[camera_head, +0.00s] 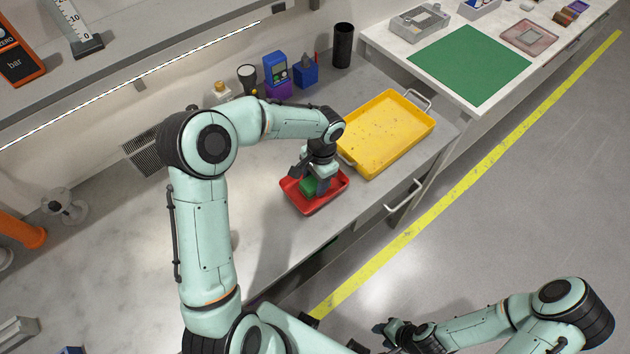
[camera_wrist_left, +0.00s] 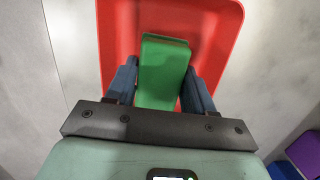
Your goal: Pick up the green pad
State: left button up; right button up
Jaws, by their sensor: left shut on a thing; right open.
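The green pad (camera_head: 309,187) is in the red tray (camera_head: 330,199) on the grey workbench. My left gripper (camera_head: 316,183) reaches down over the tray and is shut on the pad. In the left wrist view the pad (camera_wrist_left: 164,75) stands between the two dark blue fingers of the left gripper (camera_wrist_left: 163,88), with the red tray (camera_wrist_left: 222,22) behind it. I cannot tell whether the pad is clear of the tray floor. My right gripper (camera_head: 388,330) is open and empty over the floor at the lower right.
A yellow tray (camera_head: 385,130) with handles lies right of the red tray. Blue and purple boxes (camera_head: 277,70) and a black cup (camera_head: 343,45) stand along the wall. A large green mat (camera_head: 468,63) lies on the white table at the back right.

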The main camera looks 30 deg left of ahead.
aim_at(315, 180)
pick_arm(q)
notch_tip(315, 180, up, 20)
jog(key=p, duration=0.2)
jog(key=shift+f, duration=0.25)
pick_arm(e)
jog(key=w+r, duration=0.2)
jog(key=shift+w+r, duration=0.25)
jog(key=shift+r, duration=0.05)
pick_arm(q)
jog(key=o, duration=0.4)
jog(key=c, duration=0.3)
jog(key=shift+f, duration=0.1)
